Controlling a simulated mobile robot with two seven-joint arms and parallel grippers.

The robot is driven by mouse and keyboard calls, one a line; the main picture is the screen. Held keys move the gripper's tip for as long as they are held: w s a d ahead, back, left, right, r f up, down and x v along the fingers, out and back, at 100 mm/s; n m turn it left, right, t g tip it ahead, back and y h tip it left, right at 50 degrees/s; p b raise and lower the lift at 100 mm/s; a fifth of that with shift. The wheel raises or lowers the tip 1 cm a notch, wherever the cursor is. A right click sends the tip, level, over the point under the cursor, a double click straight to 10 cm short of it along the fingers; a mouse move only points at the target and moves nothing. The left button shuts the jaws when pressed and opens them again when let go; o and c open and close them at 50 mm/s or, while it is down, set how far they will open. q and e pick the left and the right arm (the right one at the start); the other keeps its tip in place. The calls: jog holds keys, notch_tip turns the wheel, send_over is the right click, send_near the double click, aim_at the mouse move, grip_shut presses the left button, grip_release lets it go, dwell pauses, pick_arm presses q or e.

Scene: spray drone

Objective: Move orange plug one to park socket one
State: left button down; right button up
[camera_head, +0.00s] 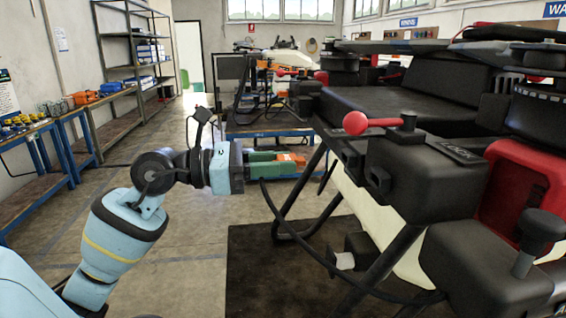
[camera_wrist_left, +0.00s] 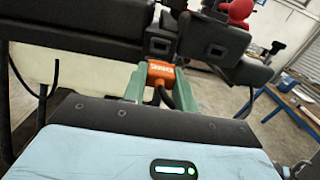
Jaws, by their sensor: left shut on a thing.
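My left gripper (camera_head: 287,163), with green fingers, is shut on an orange plug (camera_wrist_left: 161,72) with dark lettering. The plug's orange body also shows between the fingers in the head view (camera_head: 291,157). A black cable (camera_wrist_left: 167,98) runs from the plug. In the wrist view, the plug is close in front of a small black block (camera_wrist_left: 159,46) on the drone's dark frame; I cannot tell whether they touch. A second black block (camera_wrist_left: 217,42) with a square opening sits to its right. I cannot tell which is park socket one. My right gripper is not in view.
The large black drone (camera_head: 410,100) fills the right side, with a red-knobbed lever (camera_head: 356,123) and a block marked LOCK (camera_head: 440,160). A black cable (camera_head: 300,255) loops below the gripper. A blue workbench (camera_head: 245,128) stands behind. The floor (camera_head: 180,235) at left is clear.

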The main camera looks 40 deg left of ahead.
aim_at(296, 157)
pick_arm(q)
jog(key=shift+d, duration=0.1)
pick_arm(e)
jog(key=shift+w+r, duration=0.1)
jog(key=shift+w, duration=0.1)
pick_arm(q)
jog(key=shift+w+d, duration=0.1)
jog(key=shift+w, duration=0.1)
jog(key=shift+p+x, duration=0.3)
jog(key=shift+x, duration=2.3)
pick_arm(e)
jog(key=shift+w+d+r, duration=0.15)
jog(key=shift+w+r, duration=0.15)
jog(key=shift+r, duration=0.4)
pick_arm(q)
jog(key=shift+p, duration=0.3)
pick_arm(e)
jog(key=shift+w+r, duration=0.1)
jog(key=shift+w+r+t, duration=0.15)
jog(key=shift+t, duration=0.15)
pick_arm(q)
jog(key=shift+w+d, duration=0.35)
jog(key=shift+w, duration=0.05)
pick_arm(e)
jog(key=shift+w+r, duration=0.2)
